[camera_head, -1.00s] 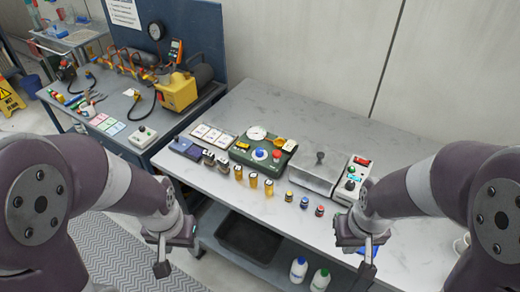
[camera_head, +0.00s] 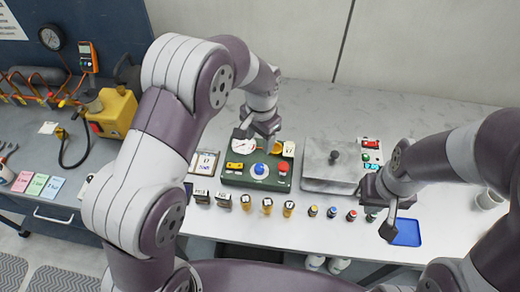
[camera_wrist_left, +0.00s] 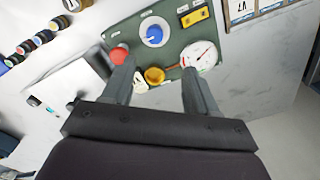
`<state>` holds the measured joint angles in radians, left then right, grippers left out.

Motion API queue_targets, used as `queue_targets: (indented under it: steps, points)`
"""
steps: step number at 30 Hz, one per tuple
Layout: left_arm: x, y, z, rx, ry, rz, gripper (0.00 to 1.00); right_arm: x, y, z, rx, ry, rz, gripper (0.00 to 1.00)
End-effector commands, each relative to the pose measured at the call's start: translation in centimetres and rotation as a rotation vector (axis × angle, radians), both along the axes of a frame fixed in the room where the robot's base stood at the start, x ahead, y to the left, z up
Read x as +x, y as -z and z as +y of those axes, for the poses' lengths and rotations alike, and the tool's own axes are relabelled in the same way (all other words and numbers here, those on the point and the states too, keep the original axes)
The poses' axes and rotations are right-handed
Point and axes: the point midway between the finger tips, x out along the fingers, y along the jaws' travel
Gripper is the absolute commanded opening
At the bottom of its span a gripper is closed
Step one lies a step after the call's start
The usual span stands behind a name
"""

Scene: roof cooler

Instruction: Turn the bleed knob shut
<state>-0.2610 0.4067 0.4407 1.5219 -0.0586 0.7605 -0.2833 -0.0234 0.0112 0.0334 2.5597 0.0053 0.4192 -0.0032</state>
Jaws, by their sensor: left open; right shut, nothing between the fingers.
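A green panel (camera_head: 232,181) stands on the grey bench. It carries a blue knob (camera_head: 260,170), a red knob (camera_head: 283,168), a white dial gauge (camera_head: 241,147), a yellow switch (camera_head: 235,165) and a yellow round knob, clearest in the left wrist view (camera_wrist_left: 154,75). I cannot read which one is the bleed knob. My left gripper (camera_head: 259,136) is open over the panel's far edge. In the left wrist view its fingers (camera_wrist_left: 156,68) lie either side of the yellow knob, one near the red knob and one near the gauge; contact cannot be told. My right gripper (camera_head: 388,231) is shut and empty near the blue tray.
A metal-lidded box (camera_head: 330,178) stands right of the panel, with a switch box (camera_head: 371,150) beside it. Small bottles and vials (camera_head: 267,206) line the bench's front. A blue tray (camera_head: 405,232) lies at front right. The bench behind the box is clear.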

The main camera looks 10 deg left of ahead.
Motion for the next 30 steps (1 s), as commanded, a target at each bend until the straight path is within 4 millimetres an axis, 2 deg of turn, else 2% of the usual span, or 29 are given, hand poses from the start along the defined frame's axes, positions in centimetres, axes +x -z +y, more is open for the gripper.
queue_targets:
  steps: [5, 12, 15, 21, 28, 29, 30]
  points:
    - [-0.1, 3.1, 0.1, 0.001, 0.004, 0.008, 0.58, 0.0, -1.1, 0.0, 0.000, 0.000, 0.000, 0.00]
    - [0.0, 9.3, 0.3, 0.001, 0.001, 0.004, 0.58, 0.0, -2.5, 0.0, 0.000, 0.000, 0.000, 0.00]
    - [0.1, 10.8, 0.3, 0.000, 0.002, 0.001, 0.58, 0.0, -2.8, 0.0, 0.000, 0.000, 0.000, 0.00]
    - [0.1, 12.2, 0.4, -0.001, 0.002, 0.001, 0.58, 0.0, -3.0, 0.0, 0.000, 0.000, 0.000, 0.00]
    - [0.1, 12.4, 0.4, -0.001, 0.001, -0.001, 0.58, 0.0, -2.9, 0.0, 0.000, 0.000, 0.000, 0.00]
    - [0.1, 12.4, 0.4, -0.001, 0.001, -0.001, 0.55, 0.0, -2.9, 0.0, 0.000, 0.000, 0.000, 0.00]
    - [0.1, 12.3, 0.4, -0.001, 0.001, -0.001, 0.42, 0.0, -2.9, 0.0, 0.000, 0.000, 0.000, 0.00]
